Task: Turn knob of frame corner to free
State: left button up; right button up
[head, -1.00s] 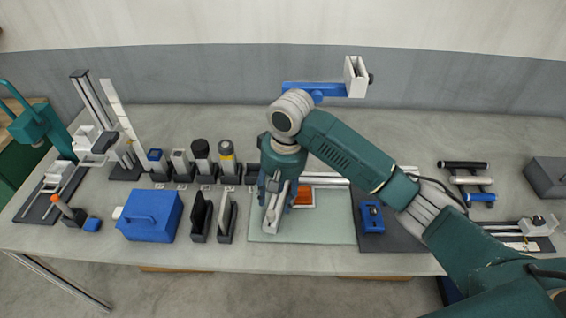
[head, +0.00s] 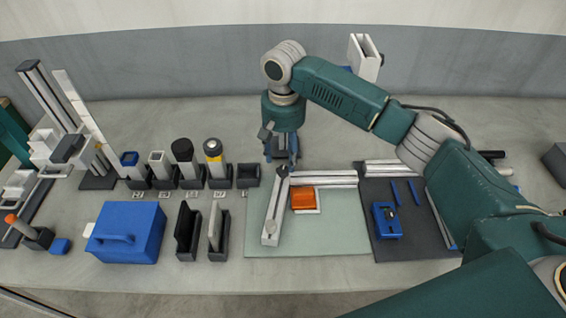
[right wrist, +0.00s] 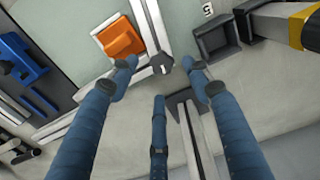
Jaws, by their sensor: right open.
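The frame corner is where two silver bars meet on the pale green mat (head: 340,232): one bar (head: 274,215) runs toward the front, the other (head: 325,179) to the right. A small dark knob (head: 283,171) sits at the joint. It also shows in the right wrist view (right wrist: 160,63). My right gripper (head: 281,158) points down at the corner. In the right wrist view its spread fingertips (right wrist: 159,66) lie on either side of the knob, with nothing held; contact cannot be told. My left gripper is not in view.
An orange block (head: 303,198) sits inside the corner, close to the bars. A blue clamp (head: 386,220) lies on a dark mat to the right. A row of holders with upright tools (head: 213,160) and a blue box (head: 127,232) stand left. The mat's front is clear.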

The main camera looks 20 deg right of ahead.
aim_at(283, 169)
jog(key=f, duration=0.3)
jog(key=shift+w+f, duration=0.15)
jog(key=shift+w, duration=0.15)
jog(key=shift+f+p, duration=0.4)
jog(key=shift+f, duration=0.4)
jog(key=shift+s+f, duration=0.1)
jog(key=shift+f, duration=0.1)
jog(key=c, duration=1.2)
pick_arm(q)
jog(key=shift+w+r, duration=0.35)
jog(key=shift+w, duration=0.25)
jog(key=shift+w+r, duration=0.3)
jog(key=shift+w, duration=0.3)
pick_arm(e)
jog(key=shift+o, duration=0.2)
